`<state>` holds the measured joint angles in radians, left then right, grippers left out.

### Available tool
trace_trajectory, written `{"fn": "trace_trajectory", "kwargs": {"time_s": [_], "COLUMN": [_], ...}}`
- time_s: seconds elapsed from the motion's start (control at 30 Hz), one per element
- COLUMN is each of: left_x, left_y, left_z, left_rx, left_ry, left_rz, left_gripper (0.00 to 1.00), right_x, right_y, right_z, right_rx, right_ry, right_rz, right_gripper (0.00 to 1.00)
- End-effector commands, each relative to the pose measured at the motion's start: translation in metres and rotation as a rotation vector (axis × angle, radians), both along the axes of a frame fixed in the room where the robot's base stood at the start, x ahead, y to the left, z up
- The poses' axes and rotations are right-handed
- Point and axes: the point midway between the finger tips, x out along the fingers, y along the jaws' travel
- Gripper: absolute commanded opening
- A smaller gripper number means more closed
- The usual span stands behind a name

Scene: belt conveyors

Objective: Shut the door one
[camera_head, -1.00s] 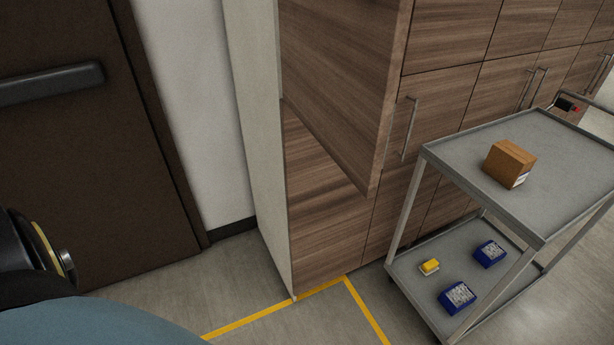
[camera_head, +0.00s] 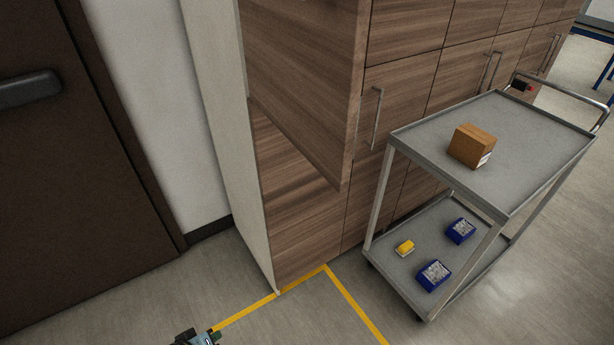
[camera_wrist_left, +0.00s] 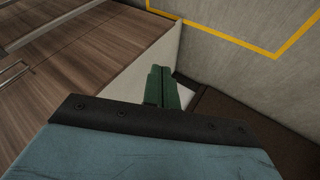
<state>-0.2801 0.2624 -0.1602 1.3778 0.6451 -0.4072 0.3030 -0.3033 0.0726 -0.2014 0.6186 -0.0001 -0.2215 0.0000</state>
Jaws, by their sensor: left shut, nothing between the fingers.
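The open cabinet door (camera_head: 305,85) is a wood-grain panel at the upper middle of the head view. It stands out from the wood-fronted cabinet (camera_head: 295,215), and its lower corner hangs free. My left gripper (camera_head: 212,337) shows only at the bottom edge of the head view, well below and apart from the door. In the left wrist view its green fingers (camera_wrist_left: 162,88) are together with nothing between them. Wood cabinet fronts (camera_wrist_left: 75,65) show at the left of that view. My right gripper is not in view.
A grey two-shelf cart (camera_head: 545,135) stands close to the cabinet on the right, carrying a cardboard box (camera_head: 472,146) and blue and yellow items below. A dark brown door (camera_head: 70,170) is at left. Floor with yellow tape (camera_head: 355,305) is clear in front.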

Motion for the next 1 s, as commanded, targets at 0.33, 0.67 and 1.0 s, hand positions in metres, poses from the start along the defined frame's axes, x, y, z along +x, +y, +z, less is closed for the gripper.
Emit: {"fn": "trace_trajectory", "kwargs": {"time_s": [0.33, 0.67, 1.0], "left_x": [0.078, 0.028, 0.048], "left_y": [-0.079, -0.13, -0.168], "left_z": [0.3, 0.445, 0.457], "left_rx": [-0.686, -1.008, -1.033], "left_ry": [-0.263, -0.251, -0.248], "left_rz": [-0.032, -0.238, -0.252], "left_gripper": [0.0, 0.0, 0.0], "right_x": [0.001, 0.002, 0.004], "right_y": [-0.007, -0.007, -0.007], "right_z": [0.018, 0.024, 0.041], "right_rx": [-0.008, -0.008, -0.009], "right_ry": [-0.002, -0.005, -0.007], "right_rz": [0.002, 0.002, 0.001], "right_gripper": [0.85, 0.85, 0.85]}}
